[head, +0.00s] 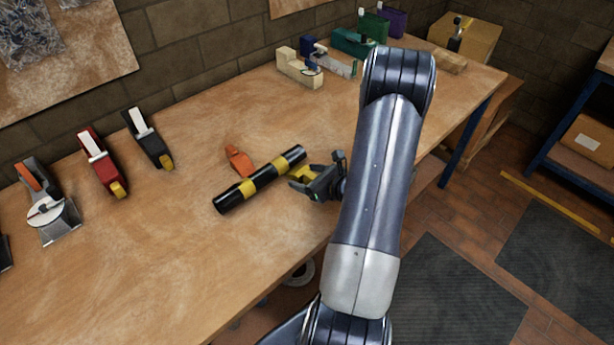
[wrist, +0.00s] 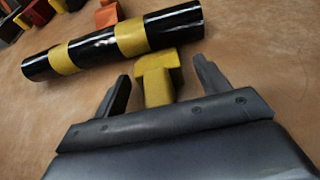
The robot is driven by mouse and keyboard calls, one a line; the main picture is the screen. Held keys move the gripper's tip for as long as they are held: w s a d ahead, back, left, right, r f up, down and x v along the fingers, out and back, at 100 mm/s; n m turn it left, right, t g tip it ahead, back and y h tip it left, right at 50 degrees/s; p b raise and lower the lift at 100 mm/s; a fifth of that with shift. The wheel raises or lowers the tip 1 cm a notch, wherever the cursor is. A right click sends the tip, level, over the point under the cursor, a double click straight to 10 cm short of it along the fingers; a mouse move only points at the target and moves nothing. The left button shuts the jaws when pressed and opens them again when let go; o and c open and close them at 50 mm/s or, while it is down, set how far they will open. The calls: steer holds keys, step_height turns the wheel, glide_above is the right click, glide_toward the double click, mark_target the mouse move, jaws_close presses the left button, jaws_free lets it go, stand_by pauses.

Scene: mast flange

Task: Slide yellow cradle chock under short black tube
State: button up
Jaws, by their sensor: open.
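The short black tube (head: 232,198) with yellow bands lies on the wooden bench; it crosses the top of the wrist view (wrist: 96,46). The yellow cradle chock (wrist: 158,84) sits on the bench on my side of the tube. Its far end is close to the tube's near side; I cannot tell whether they touch. My gripper (wrist: 160,72) is open, with one finger on each side of the chock and gaps showing. In the head view my gripper (head: 306,182) is right of the tube and partly hides the chock.
An orange block (head: 238,160) stands just behind the tube, also at the top of the wrist view (wrist: 108,15). Tape dispensers, including a red one (head: 103,165) and a black one (head: 148,138), stand at left. More stand along the back. The bench front left is clear.

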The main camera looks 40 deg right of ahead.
steer(key=v, duration=1)
steer(key=shift+s+d+r+b, duration=0.1)
steer(key=shift+s+r+b, duration=0.05)
steer(key=shift+s+b, duration=0.2)
steer(key=shift+w, duration=0.15)
steer(key=x, duration=1)
steer(key=shift+p, duration=0.35)
steer(key=shift+s+d+r, duration=0.1)
steer(key=shift+s+r, duration=0.05)
steer(key=shift+s, duration=0.4)
steer(key=shift+w, duration=0.1)
